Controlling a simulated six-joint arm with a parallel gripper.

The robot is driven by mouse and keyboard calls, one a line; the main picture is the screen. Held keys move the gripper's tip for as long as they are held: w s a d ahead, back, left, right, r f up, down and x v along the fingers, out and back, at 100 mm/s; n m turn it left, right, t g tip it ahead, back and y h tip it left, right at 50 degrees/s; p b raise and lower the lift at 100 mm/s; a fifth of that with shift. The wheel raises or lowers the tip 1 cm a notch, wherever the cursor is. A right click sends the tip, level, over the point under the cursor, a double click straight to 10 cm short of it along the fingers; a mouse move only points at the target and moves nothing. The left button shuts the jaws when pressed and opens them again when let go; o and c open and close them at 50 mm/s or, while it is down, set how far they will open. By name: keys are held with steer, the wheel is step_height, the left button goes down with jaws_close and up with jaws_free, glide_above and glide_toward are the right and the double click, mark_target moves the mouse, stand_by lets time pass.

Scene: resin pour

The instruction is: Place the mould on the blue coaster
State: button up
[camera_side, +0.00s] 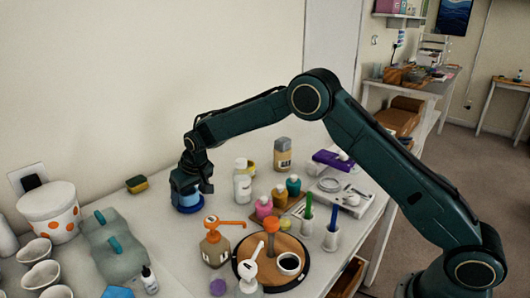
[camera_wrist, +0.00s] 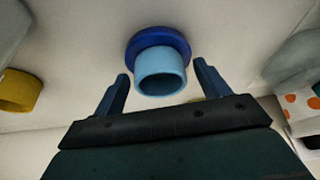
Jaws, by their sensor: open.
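The mould is a light blue hollow cylinder (camera_wrist: 161,72) in the wrist view. It stands upright, apparently resting on the round dark blue coaster (camera_wrist: 131,47), a little toward one edge. The coaster also shows in the side view (camera_side: 188,209) on the white table below my gripper (camera_side: 191,188). In the wrist view my gripper (camera_wrist: 162,70) is open, with one finger on each side of the mould and a visible gap at both sides. In the side view my gripper covers much of the mould.
A white bottle (camera_side: 242,182) stands just right of my gripper, with a yellow item (camera_side: 251,168) behind it. A sponge (camera_side: 137,184) and orange-dotted white pot (camera_side: 49,210) are to the left. Bottles, pens and a round tray (camera_side: 243,280) crowd the right and front.

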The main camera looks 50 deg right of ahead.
steer(key=v, duration=1.2)
steer(key=shift+r, duration=0.15)
stand_by(0.4)
steer(key=s+d+r, duration=0.3)
steer(key=s+r, duration=0.3)
steer(key=s, duration=0.4)
steer(key=s+d+r, duration=0.4)
steer(key=s+r, duration=0.3)
steer(key=s, duration=0.4)
steer(key=s+d+f, duration=0.1)
steer(key=s+f, duration=0.1)
steer(key=s, duration=0.8)
steer(key=s+d+f+t, duration=0.1)
steer(key=s+f, duration=0.1)
steer(key=s, duration=0.9)
steer(key=shift+d, duration=0.25)
